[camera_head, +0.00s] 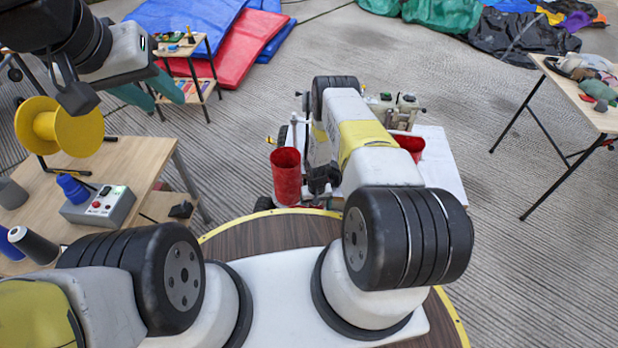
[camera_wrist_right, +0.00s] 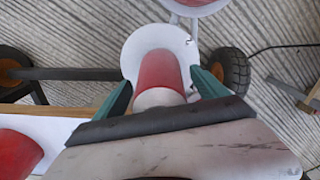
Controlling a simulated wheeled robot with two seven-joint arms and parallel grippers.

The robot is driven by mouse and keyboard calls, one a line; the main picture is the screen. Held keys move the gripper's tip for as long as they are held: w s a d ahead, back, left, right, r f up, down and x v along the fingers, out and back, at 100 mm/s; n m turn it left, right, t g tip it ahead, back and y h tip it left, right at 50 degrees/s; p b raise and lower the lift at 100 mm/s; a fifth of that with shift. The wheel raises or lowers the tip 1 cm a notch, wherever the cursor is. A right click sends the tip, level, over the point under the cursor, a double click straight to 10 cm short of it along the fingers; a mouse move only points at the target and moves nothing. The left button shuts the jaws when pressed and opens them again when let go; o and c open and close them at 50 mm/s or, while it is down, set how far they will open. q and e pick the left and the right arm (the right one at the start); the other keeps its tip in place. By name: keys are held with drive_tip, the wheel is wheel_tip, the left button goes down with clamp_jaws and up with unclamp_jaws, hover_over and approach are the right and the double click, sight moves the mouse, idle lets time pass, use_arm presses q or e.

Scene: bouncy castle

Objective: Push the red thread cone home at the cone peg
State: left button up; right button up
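In the right wrist view a red cone (camera_wrist_right: 158,70) with a pale end lies against a round white disc (camera_wrist_right: 132,62). I take it for the thread cone; the peg itself is hidden. My right gripper (camera_wrist_right: 163,80) has its teal fingers spread on either side of the cone, with gaps showing. In the head view my right arm hides this gripper. A red hollow cylinder (camera_head: 286,177) stands left of that arm, and another red piece (camera_head: 409,145) shows right of it. My left gripper (camera_head: 165,102) is open and empty at the upper left.
A white-topped cart (camera_head: 442,165) with wheels stands beyond my right arm. A wooden table (camera_head: 128,157) at left holds a yellow spool (camera_head: 60,127), a grey control box (camera_head: 98,207) and thread cones. A side table (camera_head: 580,92) stands at right. Open floor lies between.

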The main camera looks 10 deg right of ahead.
drive_tip(key=shift+r, duration=3.9)
